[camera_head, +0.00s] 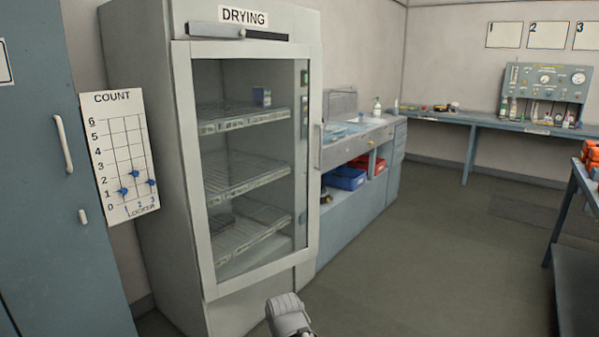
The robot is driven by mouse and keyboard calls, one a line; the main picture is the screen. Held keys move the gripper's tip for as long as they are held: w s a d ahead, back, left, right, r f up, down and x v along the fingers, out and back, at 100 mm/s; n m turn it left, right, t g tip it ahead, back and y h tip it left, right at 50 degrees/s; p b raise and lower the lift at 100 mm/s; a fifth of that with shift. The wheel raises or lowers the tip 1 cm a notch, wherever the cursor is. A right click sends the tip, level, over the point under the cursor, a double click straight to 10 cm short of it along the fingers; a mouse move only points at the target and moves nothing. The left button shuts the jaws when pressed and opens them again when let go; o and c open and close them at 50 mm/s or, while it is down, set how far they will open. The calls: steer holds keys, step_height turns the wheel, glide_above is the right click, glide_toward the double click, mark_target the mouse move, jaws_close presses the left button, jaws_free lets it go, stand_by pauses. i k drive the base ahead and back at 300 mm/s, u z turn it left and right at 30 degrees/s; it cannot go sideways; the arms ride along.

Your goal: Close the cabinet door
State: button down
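The drying cabinet (152,130) is a tall pale grey unit with a "DRYING" sign on top. Its door (190,170) has a pale frame around a glass pane and a thin upright handle (321,130) at its right edge. The door covers the cabinet front; I cannot tell whether it is fully shut or slightly ajar. Wire shelves show through the glass, with a small blue box on the top one. A light grey end part of my arm, apparently my gripper (289,316), shows at the bottom edge, low in front of the cabinet. Its fingers cannot be made out.
A blue-grey locker (45,190) and a "COUNT" board (122,150) stand left. A counter (365,145) with a blue bin (344,177) below lies right of the cabinet. A dark bench (575,210) is at the right edge. The floor between is clear.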

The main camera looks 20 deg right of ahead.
mark_target(182, 52)
steer(key=z, duration=0.1)
steer(key=i, duration=1.05)
steer(key=z, duration=0.65)
